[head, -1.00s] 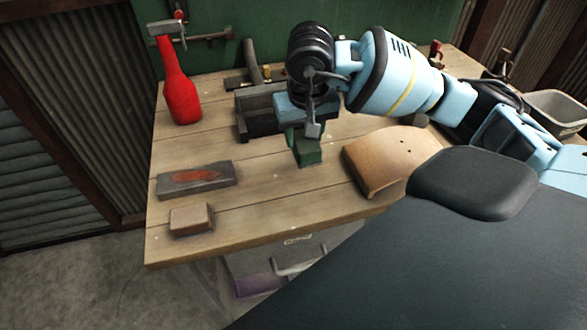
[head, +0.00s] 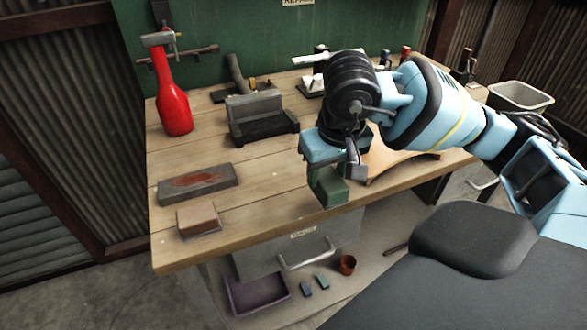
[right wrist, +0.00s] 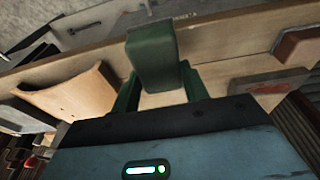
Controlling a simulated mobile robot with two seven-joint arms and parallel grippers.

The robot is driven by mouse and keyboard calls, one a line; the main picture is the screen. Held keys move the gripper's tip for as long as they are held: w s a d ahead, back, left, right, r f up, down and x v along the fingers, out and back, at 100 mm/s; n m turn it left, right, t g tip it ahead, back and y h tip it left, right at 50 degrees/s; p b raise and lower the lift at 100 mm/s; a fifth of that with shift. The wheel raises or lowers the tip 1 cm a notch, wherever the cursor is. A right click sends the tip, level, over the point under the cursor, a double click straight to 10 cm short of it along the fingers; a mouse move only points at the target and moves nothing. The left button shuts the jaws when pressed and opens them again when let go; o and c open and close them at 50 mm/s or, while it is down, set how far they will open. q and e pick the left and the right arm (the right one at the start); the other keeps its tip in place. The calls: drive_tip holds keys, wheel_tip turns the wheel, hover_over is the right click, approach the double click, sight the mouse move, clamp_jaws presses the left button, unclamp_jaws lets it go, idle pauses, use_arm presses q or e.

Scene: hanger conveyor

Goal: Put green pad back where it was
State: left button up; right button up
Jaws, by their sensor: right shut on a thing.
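The green pad (right wrist: 152,52) is a small green block held between the two dark green fingers of my right gripper (right wrist: 158,88), in the right wrist view. In the head view my right gripper (head: 328,170) hangs down near the front edge of the wooden workbench (head: 255,215), with the green pad (head: 332,190) at its tips. The pad appears above the bench top, near its front edge; the exact gap cannot be told. My left gripper is not in view.
A tan curved board (head: 400,160) lies right of the gripper, partly hidden by my arm. A grey sharpening stone (head: 215,180), a brown block (head: 198,219), a red bottle (head: 174,100) and a dark angled block (head: 262,122) stand left. Below are a drawer and a purple tray (head: 258,292).

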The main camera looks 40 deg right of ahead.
drive_tip(key=shift+w+d, duration=0.15)
drive_tip(key=shift+w, duration=0.25)
drive_tip(key=w+d, duration=0.1)
drive_tip(key=w, duration=0.3)
drive_tip(key=w+f, duration=0.1)
drive_tip(key=w, duration=0.4)
drive_tip(key=w+d+p, duration=0.1)
drive_tip(key=w, duration=0.3)
drive_tip(key=shift+w+d+f, duration=0.2)
drive_tip(key=shift+w+d, duration=0.1)
drive_tip(key=shift+w, duration=0.1)
drive_tip(key=shift+w+d, duration=0.1)
drive_tip(key=shift+w, duration=0.15)
